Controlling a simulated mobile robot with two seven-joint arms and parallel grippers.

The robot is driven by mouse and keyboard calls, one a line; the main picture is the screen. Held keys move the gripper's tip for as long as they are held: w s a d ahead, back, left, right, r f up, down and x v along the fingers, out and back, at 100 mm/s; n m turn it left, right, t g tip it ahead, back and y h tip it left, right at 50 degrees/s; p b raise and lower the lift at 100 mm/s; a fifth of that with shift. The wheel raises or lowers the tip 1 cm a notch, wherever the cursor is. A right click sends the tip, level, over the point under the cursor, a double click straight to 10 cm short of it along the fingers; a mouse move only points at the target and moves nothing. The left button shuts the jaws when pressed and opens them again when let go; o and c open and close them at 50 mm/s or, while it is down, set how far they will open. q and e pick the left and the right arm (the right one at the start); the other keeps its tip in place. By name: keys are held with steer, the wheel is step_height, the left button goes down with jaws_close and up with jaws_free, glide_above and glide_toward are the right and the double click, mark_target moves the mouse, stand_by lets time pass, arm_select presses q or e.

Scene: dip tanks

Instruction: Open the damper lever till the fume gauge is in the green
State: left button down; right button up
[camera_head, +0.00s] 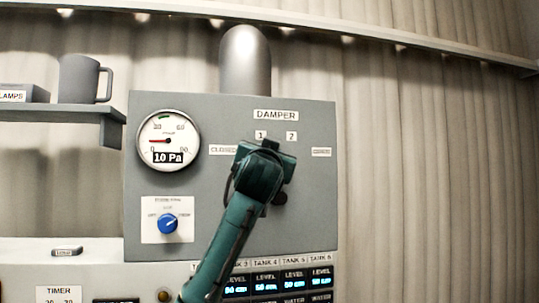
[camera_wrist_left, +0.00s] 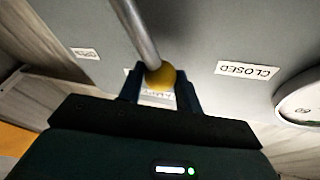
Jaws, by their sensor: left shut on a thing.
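The damper panel (camera_head: 310,125) is grey, with a DAMPER label, plates 1 and 2, a CLOSED label (camera_head: 222,150) at left and another label (camera_head: 321,152) at right. The round fume gauge (camera_head: 168,140) reads 10 Pa; its red needle points left, away from the green mark at the top. My left gripper (camera_head: 268,150) covers most of the lever in the head view. In the left wrist view, the lever is a metal rod (camera_wrist_left: 137,30) with a yellow knob (camera_wrist_left: 160,76), held between the jaws of my left gripper (camera_wrist_left: 158,88). My right gripper is out of view.
A blue rotary knob (camera_head: 168,223) sits below the gauge. A grey mug (camera_head: 80,79) stands on a shelf (camera_head: 60,115) at the left. Tank displays (camera_head: 265,284) line the lower console. A pipe (camera_head: 245,60) rises behind the panel.

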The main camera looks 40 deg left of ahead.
arm_select(q)
steer(key=c, duration=1)
jaws_free()
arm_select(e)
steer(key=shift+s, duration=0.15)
arm_select(q)
steer(key=b+v, duration=0.4)
steer(key=v, duration=0.9)
steer(key=shift+b, duration=0.3)
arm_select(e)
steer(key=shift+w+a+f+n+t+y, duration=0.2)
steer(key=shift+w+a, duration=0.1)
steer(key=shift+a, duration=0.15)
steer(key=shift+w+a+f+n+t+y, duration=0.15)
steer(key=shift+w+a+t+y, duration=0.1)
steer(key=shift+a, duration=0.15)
arm_select(q)
steer(key=shift+d, duration=0.1)
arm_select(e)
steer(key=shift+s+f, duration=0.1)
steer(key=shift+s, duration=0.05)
arm_select(q)
steer(key=shift+s, duration=0.1)
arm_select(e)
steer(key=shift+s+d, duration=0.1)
